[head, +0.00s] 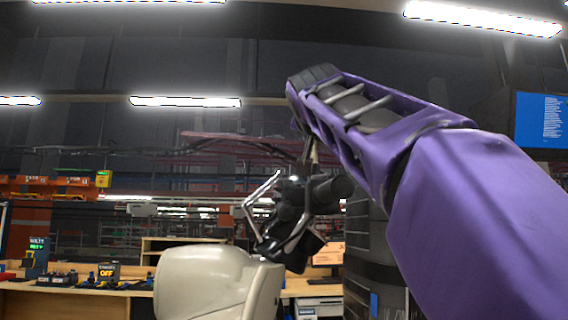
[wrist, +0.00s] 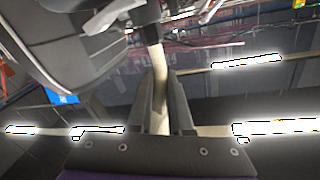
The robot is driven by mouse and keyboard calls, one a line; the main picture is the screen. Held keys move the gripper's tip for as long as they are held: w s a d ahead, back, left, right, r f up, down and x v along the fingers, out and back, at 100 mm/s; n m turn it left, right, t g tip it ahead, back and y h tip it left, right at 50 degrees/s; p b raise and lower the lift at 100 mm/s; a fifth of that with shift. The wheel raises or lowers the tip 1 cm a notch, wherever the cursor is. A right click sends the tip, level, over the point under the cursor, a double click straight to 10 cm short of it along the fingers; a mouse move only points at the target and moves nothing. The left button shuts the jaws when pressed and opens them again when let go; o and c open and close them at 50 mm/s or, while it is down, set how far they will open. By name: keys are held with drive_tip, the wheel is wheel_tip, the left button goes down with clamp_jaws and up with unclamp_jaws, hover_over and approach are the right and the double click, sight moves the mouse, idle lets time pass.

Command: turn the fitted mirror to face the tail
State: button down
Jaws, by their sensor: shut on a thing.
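My gripper shows in the wrist view (wrist: 163,76), its two fingers shut on a slim tan stalk (wrist: 156,58). The stalk runs away from the fingers to a dark part at the top of the picture. In the head view the tan stalk (head: 314,152) shows below the end of my purple arm, above a black assembly (head: 300,198) with bent silver bars. A cream, rounded body (head: 205,283) stands below that. I cannot make out a mirror face in either view, so its facing cannot be told. The fingertips are hard to see in the head view.
A wooden bench (head: 70,287) with small dark and blue items stands at the lower left. A wall screen (head: 540,120) is at the right. Orange racking (head: 55,187) stands at the back left. Bright ceiling lights hang overhead. Open air lies left of my arm.

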drive_tip(key=shift+f, duration=0.1)
drive_tip(key=shift+a+m+h+b, duration=0.1)
drive_tip(key=shift+m+h+b, duration=0.25)
drive_tip(key=shift+h, duration=0.15)
drive_tip(key=shift+a+m+g+h, duration=0.1)
drive_tip(key=shift+m+g+h, duration=0.2)
drive_tip(key=shift+m+h, duration=0.45)
drive_tip(key=c, duration=0.8)
unclamp_jaws()
drive_tip(key=shift+o, duration=0.2)
drive_tip(key=shift+s, duration=0.1)
